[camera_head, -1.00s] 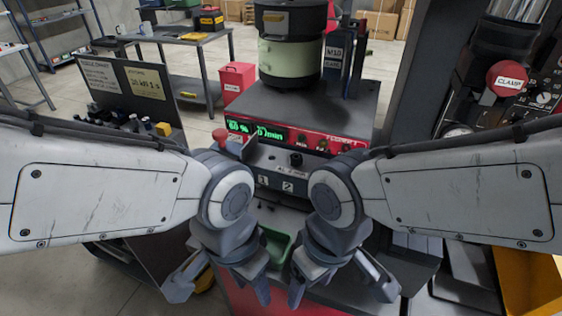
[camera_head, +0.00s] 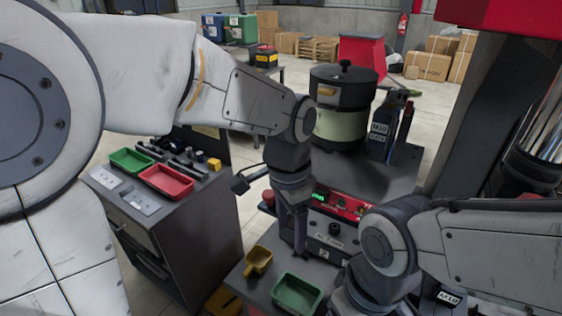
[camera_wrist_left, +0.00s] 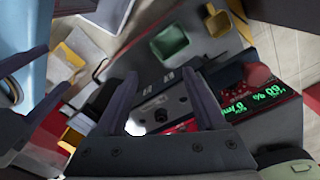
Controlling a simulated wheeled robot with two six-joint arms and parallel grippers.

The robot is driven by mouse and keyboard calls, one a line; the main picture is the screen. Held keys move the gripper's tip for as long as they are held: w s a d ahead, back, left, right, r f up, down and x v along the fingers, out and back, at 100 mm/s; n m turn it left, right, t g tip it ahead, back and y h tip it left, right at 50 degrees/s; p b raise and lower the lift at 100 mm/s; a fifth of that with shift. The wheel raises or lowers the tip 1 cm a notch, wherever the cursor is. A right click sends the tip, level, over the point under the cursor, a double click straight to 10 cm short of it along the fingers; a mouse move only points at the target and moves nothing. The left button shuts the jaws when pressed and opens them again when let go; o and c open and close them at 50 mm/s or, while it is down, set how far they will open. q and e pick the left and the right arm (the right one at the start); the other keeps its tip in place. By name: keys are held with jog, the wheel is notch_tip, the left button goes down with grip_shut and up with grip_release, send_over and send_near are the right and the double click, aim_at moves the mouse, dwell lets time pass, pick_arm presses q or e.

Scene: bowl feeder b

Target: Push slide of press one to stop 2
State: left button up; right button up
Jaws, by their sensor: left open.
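The grey front panel (camera_head: 322,236) below the red display strip carries a black knob (camera_head: 334,229) and a number plate reading 2. In the left wrist view the same panel, with the knob (camera_wrist_left: 161,115) and two white plates, shows between my left fingers. I cannot tell which part is the slide or where it stands. My left gripper (camera_head: 270,212) is open in front of the panel's left part; contact cannot be told. It also shows in the left wrist view (camera_wrist_left: 163,98). My right gripper (camera_head: 352,300) is low at the bottom edge, its fingers largely hidden or cut off.
A bowl feeder (camera_head: 342,105) stands behind the panel. A red button (camera_head: 268,197) is left of the display. A yellow scoop (camera_head: 257,262) and a green tray (camera_head: 297,295) lie in front. A side cabinet holds a red tray (camera_head: 166,181) and a green tray (camera_head: 131,160).

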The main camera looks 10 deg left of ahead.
aim_at(269, 193)
pick_arm(q)
jog(key=w+a+r+m+p, duration=0.3)
jog(key=w+a+r+p, duration=0.35)
jog(key=w+r, duration=0.35)
jog(key=f, duration=0.3)
jog(key=w+f+p, duration=0.1)
jog(key=f, duration=0.7)
jog(key=shift+w+a+f, duration=0.15)
jog(key=shift+w+a, duration=0.05)
pick_arm(e)
notch_tip(269, 193, up, 10)
jog(key=shift+r, duration=0.25)
pick_arm(q)
grip_shut()
